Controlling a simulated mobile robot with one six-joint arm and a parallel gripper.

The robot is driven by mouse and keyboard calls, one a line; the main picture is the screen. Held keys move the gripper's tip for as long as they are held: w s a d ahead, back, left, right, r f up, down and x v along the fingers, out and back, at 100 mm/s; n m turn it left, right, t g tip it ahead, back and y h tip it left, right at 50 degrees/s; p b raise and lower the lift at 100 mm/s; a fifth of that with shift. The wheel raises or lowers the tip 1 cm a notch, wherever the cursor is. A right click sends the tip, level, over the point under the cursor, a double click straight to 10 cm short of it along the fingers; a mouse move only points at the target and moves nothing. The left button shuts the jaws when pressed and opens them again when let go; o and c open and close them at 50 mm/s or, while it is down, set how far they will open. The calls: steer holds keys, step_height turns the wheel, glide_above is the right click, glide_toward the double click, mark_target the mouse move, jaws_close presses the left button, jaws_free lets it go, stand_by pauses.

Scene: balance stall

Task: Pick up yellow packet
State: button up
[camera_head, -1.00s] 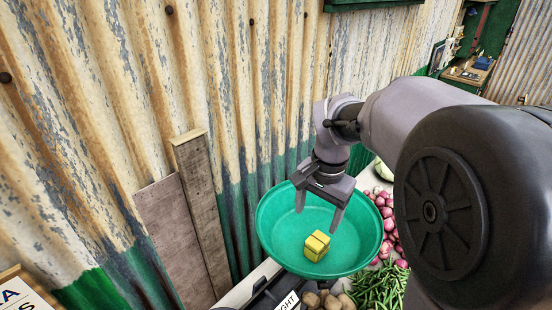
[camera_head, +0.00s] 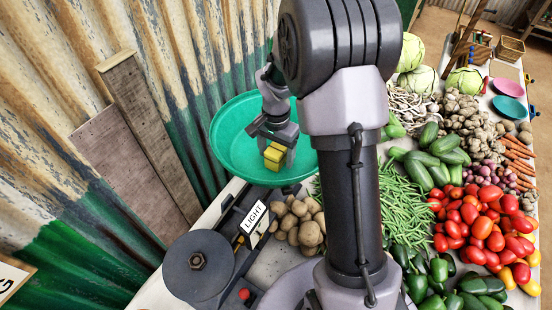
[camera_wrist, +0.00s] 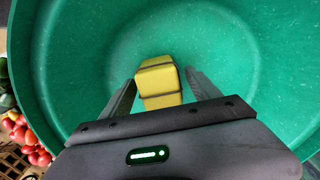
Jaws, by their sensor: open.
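The yellow packet (camera_head: 274,154) is a small block with dark bands, lying in the green pan (camera_head: 230,135) of the balance. In the wrist view the packet (camera_wrist: 158,82) sits between the two fingers of my gripper (camera_wrist: 160,88), with its near end close to the palm. The fingers are apart, and a gap shows on the right side; the left finger is very close to the packet's side. In the head view my gripper (camera_head: 276,156) is down inside the pan at the packet. My arm hides part of the pan's right side.
The pan's wall (camera_wrist: 45,70) rises around my gripper. A LIGHT sign (camera_head: 253,217) and potatoes (camera_head: 297,225) are in front of the pan. Green beans (camera_head: 400,205), tomatoes (camera_head: 480,225) and other vegetables fill the right. A corrugated wall (camera_head: 90,225) stands close on the left.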

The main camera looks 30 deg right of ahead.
steer(key=shift+f, duration=0.35)
steer(key=shift+r, duration=0.1)
